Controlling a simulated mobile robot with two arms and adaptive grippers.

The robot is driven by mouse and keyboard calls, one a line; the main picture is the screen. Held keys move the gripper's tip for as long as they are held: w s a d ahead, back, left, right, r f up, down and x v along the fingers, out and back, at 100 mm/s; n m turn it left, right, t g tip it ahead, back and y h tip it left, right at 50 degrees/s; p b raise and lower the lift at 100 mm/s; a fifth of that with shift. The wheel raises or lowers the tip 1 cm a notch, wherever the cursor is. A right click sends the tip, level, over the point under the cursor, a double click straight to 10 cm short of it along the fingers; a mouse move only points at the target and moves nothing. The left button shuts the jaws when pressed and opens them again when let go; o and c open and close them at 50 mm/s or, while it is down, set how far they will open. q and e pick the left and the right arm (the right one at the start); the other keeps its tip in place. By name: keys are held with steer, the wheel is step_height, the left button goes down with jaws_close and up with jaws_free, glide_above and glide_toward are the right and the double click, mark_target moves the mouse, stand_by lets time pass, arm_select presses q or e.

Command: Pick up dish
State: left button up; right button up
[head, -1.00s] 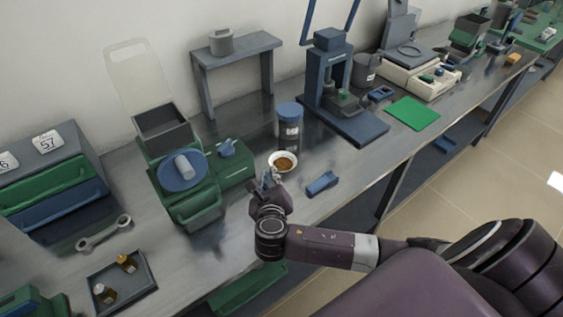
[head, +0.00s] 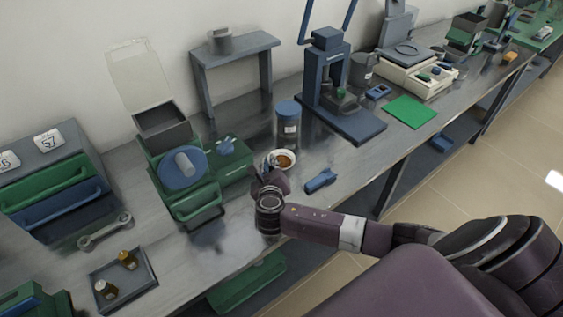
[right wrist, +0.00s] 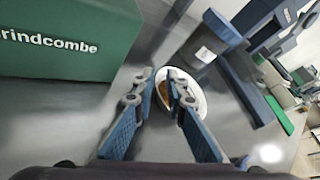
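A small white dish (head: 291,154) holding brown powder stands on the grey bench, in front of a blue-lidded jar. My right gripper (head: 270,166) is at the dish's near left side. In the right wrist view the dish (right wrist: 198,98) lies partly behind the right-hand finger. The two blue-padded fingers of my right gripper (right wrist: 161,78) are apart, and the dish's left rim shows in the gap between them. I cannot tell whether a finger touches the dish. My left gripper is not in view.
The blue-lidded jar (head: 288,122) stands just behind the dish. A green machine (head: 232,170) is close on the left, and a blue block (head: 320,181) lies to the right. A blue press (head: 335,85) stands at the back right. The bench front near the block is clear.

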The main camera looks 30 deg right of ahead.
jaws_close()
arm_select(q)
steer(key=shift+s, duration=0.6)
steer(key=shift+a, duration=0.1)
arm_select(e)
steer(key=shift+r, duration=0.15)
